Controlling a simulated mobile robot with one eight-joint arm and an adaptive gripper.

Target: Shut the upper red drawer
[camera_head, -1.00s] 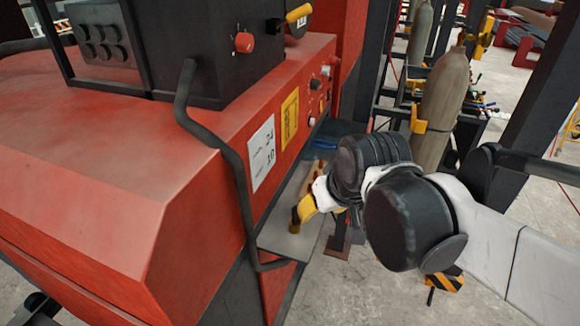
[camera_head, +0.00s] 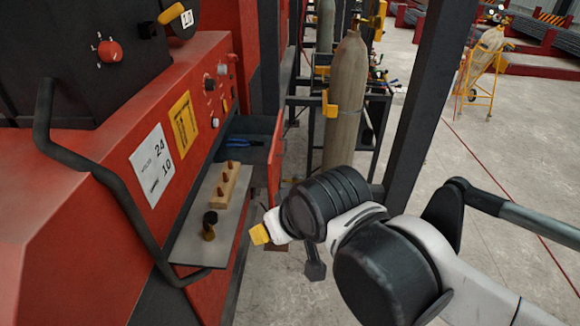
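The upper red drawer (camera_head: 277,152) stands open, pulled out to the right from the red machine. Its dark grey inside shows, with a blue-handled tool (camera_head: 240,143) lying in it. My gripper (camera_head: 259,235) is in front of and below the drawer in the picture, apart from its red front. One yellow fingertip shows at the end of the arm; the rest of the gripper is hidden behind my wrist, so its opening cannot be judged. Nothing is seen held in it.
A grey shelf (camera_head: 185,243) beside the machine holds a wooden block with pegs (camera_head: 214,188) and a small dark-topped brass piece (camera_head: 209,226). A black bent rail (camera_head: 127,207) runs along the machine. A gas cylinder (camera_head: 345,105) and a dark post (camera_head: 420,100) stand behind my arm.

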